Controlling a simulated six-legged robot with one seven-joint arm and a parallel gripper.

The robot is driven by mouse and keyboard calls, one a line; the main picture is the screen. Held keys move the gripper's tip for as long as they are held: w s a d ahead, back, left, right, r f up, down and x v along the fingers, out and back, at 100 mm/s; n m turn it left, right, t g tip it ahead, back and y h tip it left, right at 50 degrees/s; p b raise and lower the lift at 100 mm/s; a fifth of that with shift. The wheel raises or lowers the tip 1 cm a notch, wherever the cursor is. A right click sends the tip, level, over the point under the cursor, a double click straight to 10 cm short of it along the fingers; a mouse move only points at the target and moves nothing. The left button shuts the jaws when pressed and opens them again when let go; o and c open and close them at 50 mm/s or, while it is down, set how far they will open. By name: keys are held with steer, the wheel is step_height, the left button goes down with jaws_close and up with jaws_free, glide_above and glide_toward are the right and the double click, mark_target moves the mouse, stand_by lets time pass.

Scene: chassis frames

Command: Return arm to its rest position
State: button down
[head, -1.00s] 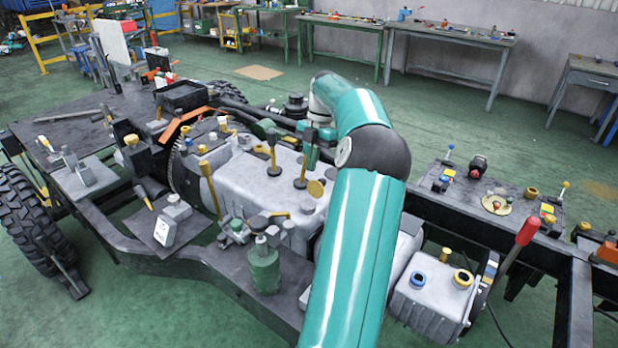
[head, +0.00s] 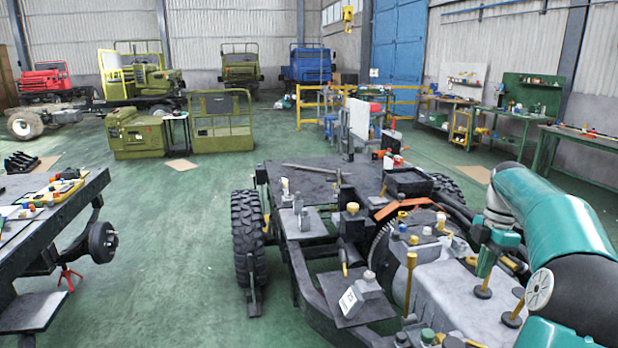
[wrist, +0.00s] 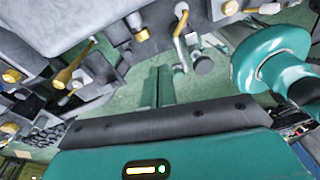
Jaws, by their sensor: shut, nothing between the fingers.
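My teal arm (head: 575,225) reaches in from the right of the head view and bends at a black elbow joint. It stretches over the grey engine and gearbox block (head: 445,285) on the chassis. My gripper (head: 487,263) points down above that block, in front of a dark hose. In the wrist view my gripper's two narrow teal fingers (wrist: 158,84) lie side by side. They are shut and empty. Parts of the chassis and green floor show past them.
The black chassis frame (head: 318,300) carries yellow-capped levers and small fittings close around my gripper. A dark tyre (head: 249,240) stands at its left.

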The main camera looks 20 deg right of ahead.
steer(key=w+a+r+m+t+h, duration=0.1)
steer(key=w+a+r+m+h, duration=0.15)
steer(key=a, duration=1.05)
steer(key=w+a+r+m+h, duration=0.1)
steer(key=a+r+m, duration=0.15)
steer(key=a, duration=1.05)
steer(key=s+a+f+m+t+y, duration=0.1)
steer(key=s+a+f+m+t, duration=0.1)
steer(key=s+a+m, duration=0.2)
steer(key=s+a+f+m+t, duration=0.3)
steer(key=s+a+m, duration=0.2)
steer(key=s+a, duration=0.5)
steer(key=a, duration=0.5)
steer(key=shift+f+y, duration=0.35)
steer(key=shift+w+a, duration=0.1)
steer(key=shift+w, duration=0.05)
